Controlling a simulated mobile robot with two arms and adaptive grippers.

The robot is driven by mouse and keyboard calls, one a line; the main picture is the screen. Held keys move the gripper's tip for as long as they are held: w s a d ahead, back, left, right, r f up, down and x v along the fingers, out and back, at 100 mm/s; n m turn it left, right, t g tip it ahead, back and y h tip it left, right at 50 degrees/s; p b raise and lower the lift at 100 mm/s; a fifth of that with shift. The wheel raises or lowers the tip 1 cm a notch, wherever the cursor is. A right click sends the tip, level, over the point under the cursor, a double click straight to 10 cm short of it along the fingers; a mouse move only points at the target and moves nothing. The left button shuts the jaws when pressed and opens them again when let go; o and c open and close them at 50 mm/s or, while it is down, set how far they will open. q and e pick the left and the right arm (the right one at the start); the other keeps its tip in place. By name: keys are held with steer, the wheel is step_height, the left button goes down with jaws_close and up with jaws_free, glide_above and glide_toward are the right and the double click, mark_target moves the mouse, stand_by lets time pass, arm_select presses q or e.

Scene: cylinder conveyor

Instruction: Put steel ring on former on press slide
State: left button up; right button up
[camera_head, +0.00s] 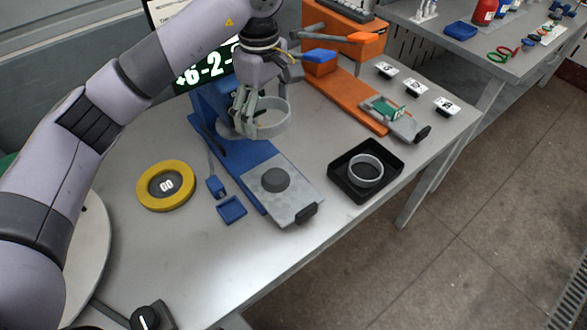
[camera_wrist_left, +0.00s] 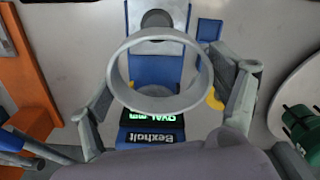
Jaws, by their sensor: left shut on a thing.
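A light grey steel ring (camera_head: 276,130) is held in my left gripper (camera_head: 248,108). It hangs in front of the blue press (camera_head: 207,105), above and behind the slide in the head view. In the left wrist view the ring (camera_wrist_left: 160,104) lies between the two fingers of the gripper (camera_wrist_left: 165,92). The former, a dark grey round block (camera_head: 276,180), stands bare on the grey press slide (camera_head: 297,205), which is out at the front of the press. The former (camera_wrist_left: 156,18) also shows beyond the ring in the wrist view. My right gripper is not in view.
A black tray (camera_head: 340,183) with another ring (camera_head: 367,171) stands right of the slide. A yellow round gauge (camera_head: 150,196) and a small blue tray (camera_head: 231,209) lie to the left. An orange press (camera_head: 340,85) stands behind.

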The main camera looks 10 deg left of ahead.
arm_select(q)
steer(key=p, duration=0.3)
glide_above(275, 176)
step_height(275, 176, down, 8)
step_height(275, 176, down, 7)
steer(key=shift+r+p, duration=0.1)
steer(key=shift+p, duration=0.55)
steer(key=shift+f, duration=0.55)
step_height(275, 176, down, 3)
steer(key=shift+f+p, duration=0.2)
steer(key=shift+p, duration=0.45)
steer(key=shift+f, duration=0.25)
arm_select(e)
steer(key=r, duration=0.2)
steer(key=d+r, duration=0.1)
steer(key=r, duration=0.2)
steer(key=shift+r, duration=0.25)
